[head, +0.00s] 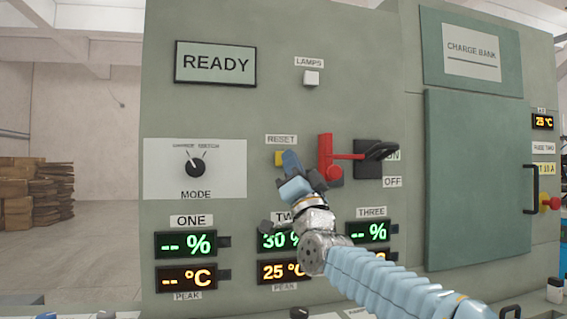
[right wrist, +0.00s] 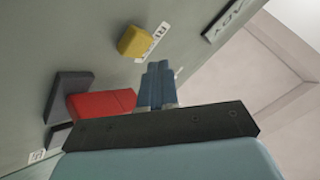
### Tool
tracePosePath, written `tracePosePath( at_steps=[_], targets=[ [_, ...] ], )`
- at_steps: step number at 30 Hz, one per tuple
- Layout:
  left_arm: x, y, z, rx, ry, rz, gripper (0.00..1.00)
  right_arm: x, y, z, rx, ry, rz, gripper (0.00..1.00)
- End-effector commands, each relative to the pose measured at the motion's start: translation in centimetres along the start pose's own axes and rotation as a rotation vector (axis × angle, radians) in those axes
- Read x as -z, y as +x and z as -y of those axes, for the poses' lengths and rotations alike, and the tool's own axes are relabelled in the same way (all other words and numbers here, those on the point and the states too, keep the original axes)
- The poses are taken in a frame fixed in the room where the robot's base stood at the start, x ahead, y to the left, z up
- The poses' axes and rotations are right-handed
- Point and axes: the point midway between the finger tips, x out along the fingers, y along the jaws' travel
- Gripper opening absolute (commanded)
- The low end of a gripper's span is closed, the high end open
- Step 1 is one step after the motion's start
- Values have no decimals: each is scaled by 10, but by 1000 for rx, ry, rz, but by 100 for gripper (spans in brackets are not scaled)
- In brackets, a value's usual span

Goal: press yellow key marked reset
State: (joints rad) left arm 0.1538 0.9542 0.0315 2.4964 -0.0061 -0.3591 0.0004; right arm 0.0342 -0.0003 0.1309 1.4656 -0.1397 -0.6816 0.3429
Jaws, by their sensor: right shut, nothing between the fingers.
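The yellow key (head: 279,159) sits on the grey-green panel under the label RESET (head: 281,140). In the right wrist view the yellow key (right wrist: 134,41) stands out from the panel, with part of its label beside it. My right gripper (head: 288,160) is shut and empty, its fingertips at the right side of the key in the head view. In the right wrist view its blue fingers (right wrist: 157,70) lie together and a gap shows between them and the key. In the head view the fingers hide part of the key. My left gripper is not in view.
A MODE knob (head: 195,167) is to the left. A READY display (head: 215,62) is above. Percent and temperature readouts (head: 186,245) are below.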

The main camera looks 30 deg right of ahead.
Motion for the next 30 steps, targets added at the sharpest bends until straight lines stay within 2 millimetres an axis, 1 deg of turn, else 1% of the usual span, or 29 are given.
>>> tracePosePath(
  at_steps=[1,3,12,30],
  targets=[
    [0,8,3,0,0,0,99,1,-7,2,2,0,-2,0],
    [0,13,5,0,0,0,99,5,-12,5,3,0,-2,0],
    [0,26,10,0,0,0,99,18,-29,19,2,0,-1,0],
    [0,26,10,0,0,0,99,20,-29,21,1,0,0,0]
  ],
)
